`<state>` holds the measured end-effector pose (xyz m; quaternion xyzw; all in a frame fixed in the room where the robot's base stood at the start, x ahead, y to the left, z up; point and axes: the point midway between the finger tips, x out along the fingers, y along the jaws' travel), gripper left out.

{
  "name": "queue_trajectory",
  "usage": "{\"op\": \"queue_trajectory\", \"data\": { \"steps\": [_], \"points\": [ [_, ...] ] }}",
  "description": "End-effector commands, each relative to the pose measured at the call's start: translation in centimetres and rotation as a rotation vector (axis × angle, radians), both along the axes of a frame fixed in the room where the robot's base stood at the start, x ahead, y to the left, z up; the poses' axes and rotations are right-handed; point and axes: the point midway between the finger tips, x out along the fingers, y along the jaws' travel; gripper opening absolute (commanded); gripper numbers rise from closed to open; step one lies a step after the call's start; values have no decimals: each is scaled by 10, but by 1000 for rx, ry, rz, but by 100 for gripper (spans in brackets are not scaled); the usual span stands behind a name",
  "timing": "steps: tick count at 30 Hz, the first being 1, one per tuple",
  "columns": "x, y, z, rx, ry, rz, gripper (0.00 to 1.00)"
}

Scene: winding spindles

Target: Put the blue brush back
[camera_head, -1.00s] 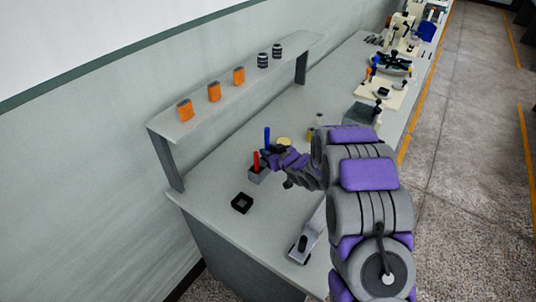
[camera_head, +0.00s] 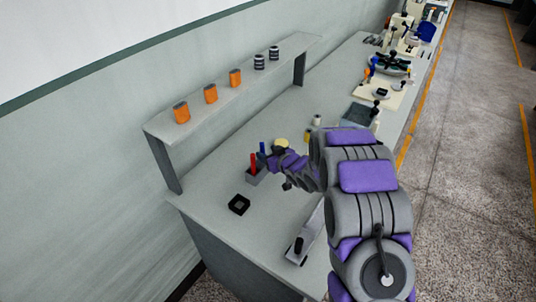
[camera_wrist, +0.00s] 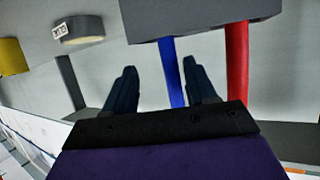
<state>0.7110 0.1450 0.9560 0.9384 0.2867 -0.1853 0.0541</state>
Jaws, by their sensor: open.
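The blue brush (camera_head: 262,149) stands upright next to the red brush (camera_head: 253,163) at the grey holder (camera_head: 254,178) on the bench. In the wrist view the holder (camera_wrist: 215,14) is at the top, and the handles of the blue brush (camera_wrist: 173,75) and red brush (camera_wrist: 237,65) run down from it, so the picture is inverted. My gripper (camera_wrist: 160,64) is open. The blue handle passes between its fingers in that view, closer to the right finger and apparently apart from it. In the head view my gripper (camera_head: 270,160) is beside the blue brush.
A black square tray (camera_head: 239,205) lies in front of the holder. A yellow round item (camera_head: 281,142) sits behind it. A raised shelf (camera_head: 215,96) with orange boxes and dark spools runs along the wall. A grey device (camera_head: 304,242) stands at the bench's front edge.

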Motion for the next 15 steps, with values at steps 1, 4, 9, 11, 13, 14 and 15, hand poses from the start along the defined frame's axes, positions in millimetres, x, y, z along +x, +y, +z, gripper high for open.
{"op": "queue_trajectory", "data": {
  "steps": [1, 4, 9, 11, 13, 14, 15],
  "points": [
    [-2, 0, 3, 0, 0, 1, 56],
    [-11, -7, 7, -1, 3, 0, 56],
    [-35, -24, 22, 0, -1, -2, 56],
    [-45, -31, 25, -1, 4, -3, 56],
    [-55, -38, 30, 0, 1, -3, 56],
    [-59, -42, 33, 1, -1, -2, 56],
    [-65, -46, 36, 1, -1, -1, 56]
  ]
}}
